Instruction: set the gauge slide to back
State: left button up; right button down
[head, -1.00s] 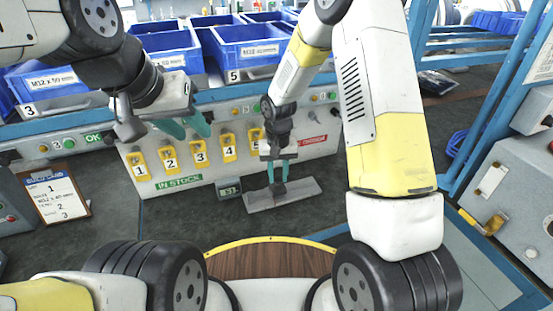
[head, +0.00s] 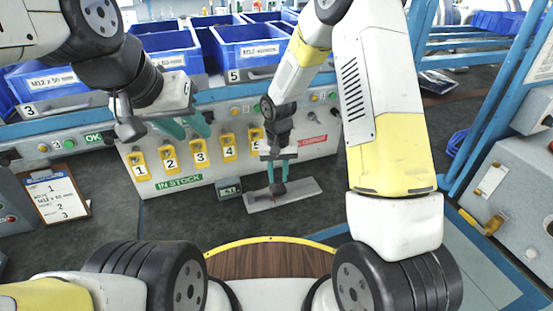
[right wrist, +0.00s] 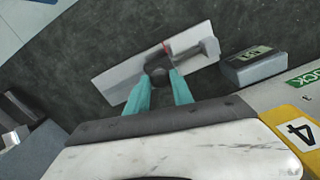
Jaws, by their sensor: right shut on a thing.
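The gauge slide is a dark knob (right wrist: 157,66) on a light grey gauge plate (head: 303,189). The plate also shows in the right wrist view (right wrist: 122,82), with a small red mark beside the knob. My right gripper (head: 279,180) reaches down over the plate. My left gripper (head: 188,127) hangs in front of the bench panel, teal fingers apart, empty and away from the gauge.
A small display box (head: 229,188) stands beside the plate's left end. Behind is a panel with several yellow numbered tags (head: 199,152) and blue bins (head: 250,47) above. A clipboard (head: 57,196) lies at left. Dark bench surface is free in front.

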jog(key=shift+w+d, duration=0.25)
jog(key=shift+d, duration=0.45)
jog(key=shift+w+d, duration=0.2)
jog(key=shift+d, duration=0.45)
jog(key=shift+w+d, duration=0.25)
jog(key=shift+d, duration=0.45)
jog(key=c, duration=1.1)
grip_release()
jog(key=shift+d, duration=0.1)
notch_tip(320, 180, up, 8)
